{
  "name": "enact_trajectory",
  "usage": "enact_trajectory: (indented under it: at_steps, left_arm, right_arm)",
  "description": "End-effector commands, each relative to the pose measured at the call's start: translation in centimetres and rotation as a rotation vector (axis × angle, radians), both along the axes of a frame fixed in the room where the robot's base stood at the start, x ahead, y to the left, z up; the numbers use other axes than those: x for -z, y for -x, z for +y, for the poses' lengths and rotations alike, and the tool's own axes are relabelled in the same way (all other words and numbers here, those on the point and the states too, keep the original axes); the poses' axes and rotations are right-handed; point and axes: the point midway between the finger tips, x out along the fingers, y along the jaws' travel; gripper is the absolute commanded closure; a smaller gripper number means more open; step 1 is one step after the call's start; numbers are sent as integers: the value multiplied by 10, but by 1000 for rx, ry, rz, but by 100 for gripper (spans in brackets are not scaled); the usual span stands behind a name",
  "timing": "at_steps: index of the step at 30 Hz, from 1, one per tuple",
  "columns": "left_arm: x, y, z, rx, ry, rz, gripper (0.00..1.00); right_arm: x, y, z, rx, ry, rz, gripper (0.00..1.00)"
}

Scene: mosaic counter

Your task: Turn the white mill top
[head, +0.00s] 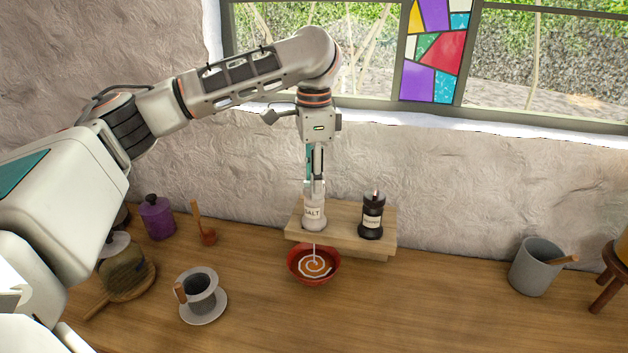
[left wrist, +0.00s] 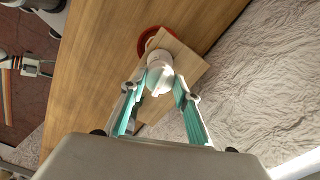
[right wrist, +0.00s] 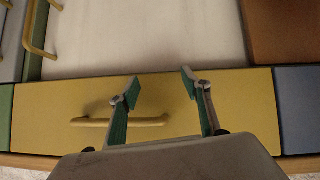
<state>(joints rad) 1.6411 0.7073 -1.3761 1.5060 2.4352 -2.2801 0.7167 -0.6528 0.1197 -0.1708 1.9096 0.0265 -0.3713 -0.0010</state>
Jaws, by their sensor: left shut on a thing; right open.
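The white salt mill (head: 313,218), labelled "SALT", stands upright on the left part of a small wooden shelf (head: 342,238). My left gripper (head: 315,184) points straight down and is shut on the mill's top. In the left wrist view the white mill (left wrist: 160,72) shows between the teal-padded fingers. A thin white streak runs from below the mill down to a red bowl (head: 334,272) holding orange contents with a white swirl. The black pepper mill (head: 371,220) stands apart to the right on the shelf. My right gripper (right wrist: 161,86) is open and empty, facing yellow drawer fronts.
On the left of the counter stand a purple jar (head: 156,218), a small orange-brown scoop (head: 208,237) and a grey cup on a white saucer (head: 203,310). A grey pot (head: 535,268) stands at the right. The counter between bowl and pot is clear.

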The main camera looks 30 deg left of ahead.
Motion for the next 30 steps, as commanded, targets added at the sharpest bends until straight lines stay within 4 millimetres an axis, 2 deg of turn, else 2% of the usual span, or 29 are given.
enact_trajectory:
  at_steps: [15, 30]
  left_arm:
    - [0, 0, 0, 432, -1, 0, 91]
    - [0, 0, 0, 908, -1, 0, 91]
  right_arm:
    - [0, 0, 3, 2, -6, 0, 52]
    - [1, 1, -2, -5, 7, 2, 52]
